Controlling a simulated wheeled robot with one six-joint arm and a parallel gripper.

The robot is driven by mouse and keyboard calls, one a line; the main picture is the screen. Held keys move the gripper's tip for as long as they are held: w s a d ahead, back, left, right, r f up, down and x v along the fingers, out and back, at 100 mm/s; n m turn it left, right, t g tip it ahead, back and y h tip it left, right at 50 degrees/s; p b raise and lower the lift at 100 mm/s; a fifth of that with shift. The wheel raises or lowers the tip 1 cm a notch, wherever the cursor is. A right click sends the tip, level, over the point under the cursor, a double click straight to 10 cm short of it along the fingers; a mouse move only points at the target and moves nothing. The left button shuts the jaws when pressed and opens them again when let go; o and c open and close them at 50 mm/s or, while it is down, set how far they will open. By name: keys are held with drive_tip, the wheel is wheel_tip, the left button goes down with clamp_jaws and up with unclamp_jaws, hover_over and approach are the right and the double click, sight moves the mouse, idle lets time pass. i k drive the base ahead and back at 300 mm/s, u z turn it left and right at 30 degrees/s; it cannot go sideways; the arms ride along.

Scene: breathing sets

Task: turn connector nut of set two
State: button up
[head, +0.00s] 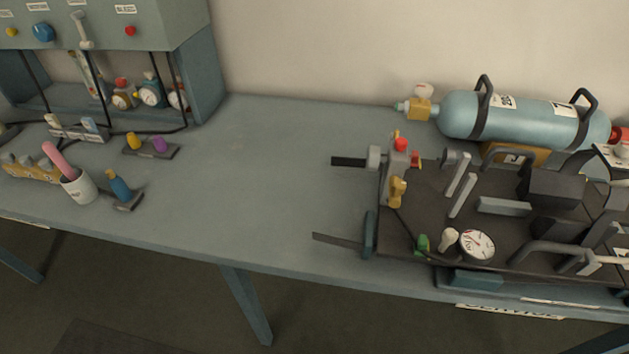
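A breathing set lies on the right of the bench. Its pale blue cylinder (520,118) lies on its side at the back, with labels too small to read surely. A brass-yellow valve block (418,108) with a pale knob is at the cylinder's left end. In front is a dark backplate (415,225) bearing a valve piece with a red cap (400,145), a grey round fitting (374,157) and a yellow fitting (397,190). I cannot tell which part is the connector nut, or whether this is set two. My gripper is not in view.
A round gauge (477,245) and grey bars lie on the backplate. A test cabinet (110,25) stands at the back left, with a white cup (79,187) and small coloured fittings before it. The bench's middle (265,170) is clear; its front edge drops to the floor.

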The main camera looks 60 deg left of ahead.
sight(373, 159)
drive_tip(key=z, duration=0.1)
drive_tip(key=k, duration=0.1)
drive_tip(key=u, duration=1.6)
drive_tip(key=i, duration=0.5)
drive_tip(key=k, duration=1.3)
drive_tip(key=z, duration=0.75)
drive_tip(key=i, duration=1.65)
drive_tip(key=u, duration=0.8)
